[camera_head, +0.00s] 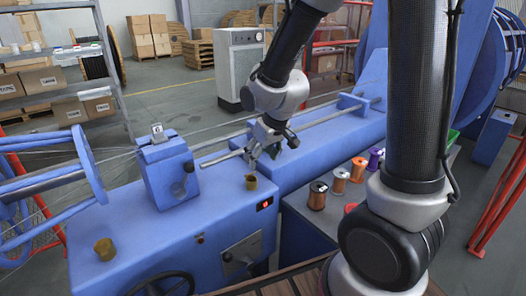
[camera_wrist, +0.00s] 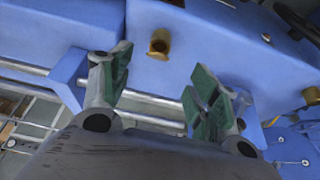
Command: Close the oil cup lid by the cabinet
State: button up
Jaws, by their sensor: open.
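A small brass oil cup (camera_head: 251,182) stands on the blue machine top, just below my gripper in the head view. In the wrist view this cup (camera_wrist: 158,45) shows a dark round opening; I cannot make out its lid clearly. A second brass oil cup (camera_head: 105,249) stands at the front left of the machine; what looks like it is at the right edge of the wrist view (camera_wrist: 312,95). My gripper (camera_head: 262,152) is open and empty above the machine, behind the nearer cup. Its green-padded fingers (camera_wrist: 160,68) are apart, with the cup beyond the gap between them.
Metal rods (camera_head: 325,120) run along the machine beside my gripper. A blue bearing block (camera_head: 168,175) stands left of the nearer cup. Several wire spools (camera_head: 317,195) stand on the right-hand bench. A light-grey cabinet (camera_head: 240,65) is behind.

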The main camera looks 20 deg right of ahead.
jog(key=shift+v, duration=1.05)
jog(key=g, duration=0.2)
send_over(255, 172)
jog(key=w, duration=0.1)
jog(key=shift+h, duration=0.4)
jog(key=x, duration=0.4)
jog(key=shift+s+a+f, duration=0.1)
jog(key=shift+s, duration=0.1)
jog(key=shift+w+g, duration=0.3)
jog(key=shift+g, duration=0.4)
jog(key=shift+s+d+r+g+h, duration=0.15)
jog(key=shift+s+g, duration=0.1)
jog(key=shift+s, duration=0.15)
jog(key=shift+s+d+r+g+h, duration=0.15)
jog(key=shift+s+r+g, duration=0.1)
jog(key=shift+s, duration=0.15)
notch_tip(255, 172, down, 7)
jog(key=shift+a+f, duration=0.1)
jog(key=shift+f, duration=0.1)
